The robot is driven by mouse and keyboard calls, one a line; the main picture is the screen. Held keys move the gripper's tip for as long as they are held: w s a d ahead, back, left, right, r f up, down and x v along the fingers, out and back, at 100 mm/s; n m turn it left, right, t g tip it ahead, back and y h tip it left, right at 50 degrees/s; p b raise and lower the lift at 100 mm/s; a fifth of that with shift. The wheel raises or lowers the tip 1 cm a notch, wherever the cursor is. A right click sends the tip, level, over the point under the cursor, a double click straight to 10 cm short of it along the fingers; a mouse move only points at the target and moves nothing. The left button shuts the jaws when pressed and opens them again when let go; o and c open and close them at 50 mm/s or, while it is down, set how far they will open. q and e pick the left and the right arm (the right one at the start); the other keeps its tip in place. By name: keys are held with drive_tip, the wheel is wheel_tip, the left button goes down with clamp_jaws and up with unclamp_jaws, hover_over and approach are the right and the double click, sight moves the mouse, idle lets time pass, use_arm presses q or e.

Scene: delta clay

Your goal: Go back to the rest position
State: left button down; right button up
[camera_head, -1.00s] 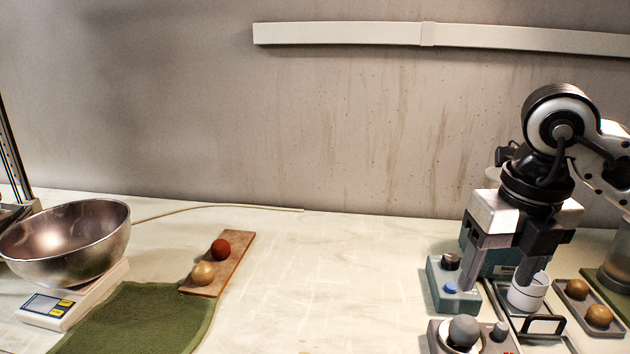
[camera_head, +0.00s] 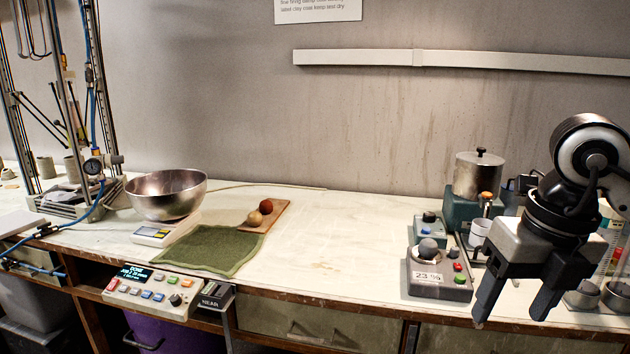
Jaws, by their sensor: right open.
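My right gripper (camera_head: 510,308) is at the right of the head view. Its two dark fingers point down, apart, with nothing between them. It is in front of the bench's right end, near the front edge, and hides part of the equipment behind it. A white cup (camera_head: 480,232) stands just left of the gripper, apart from it. My left gripper is not in view.
A grey control box (camera_head: 438,275) and a metal pot (camera_head: 479,175) stand left of my right gripper. A steel bowl (camera_head: 166,194) rests on a scale (camera_head: 163,232), beside a green cloth (camera_head: 208,250) and a wooden board (camera_head: 272,213) with two balls. The middle bench is clear.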

drive_tip(key=s+a+f+n+g+y, duration=0.2)
drive_tip(key=a+y, duration=0.2)
drive_tip(key=a, duration=0.4)
drive_tip(key=s+a+f+n+g+y, duration=0.1)
drive_tip(key=s+a+f+g+y, duration=0.15)
drive_tip(key=a+y, duration=0.4)
drive_tip(key=a+r+m+t+y, duration=0.1)
drive_tip(key=a+r+m+y, duration=0.3)
drive_tip(key=a+y, duration=0.45)
drive_tip(key=w+d+f+m+t+h, duration=0.45)
drive_tip(key=f+m+t, duration=0.25)
drive_tip(key=m+t, duration=0.45)
drive_tip(key=w+d+f+m+t+h, duration=0.35)
drive_tip(key=f+m+t+h, duration=0.4)
drive_tip(key=m, duration=0.65)
drive_tip(key=s+d+f+m+g+h, duration=0.2)
drive_tip(key=s+f, duration=0.4)
drive_tip(key=f, duration=0.3)
drive_tip(key=s+d+f+m+g+h, duration=0.3)
drive_tip(key=s+d+f+m+g, duration=0.1)
drive_tip(key=f, duration=0.6)
drive_tip(key=s+m, duration=0.1)
drive_tip(key=s, duration=0.1)
drive_tip(key=shift+s+f, duration=0.25)
drive_tip(key=shift+s, duration=0.05)
clamp_jaws()
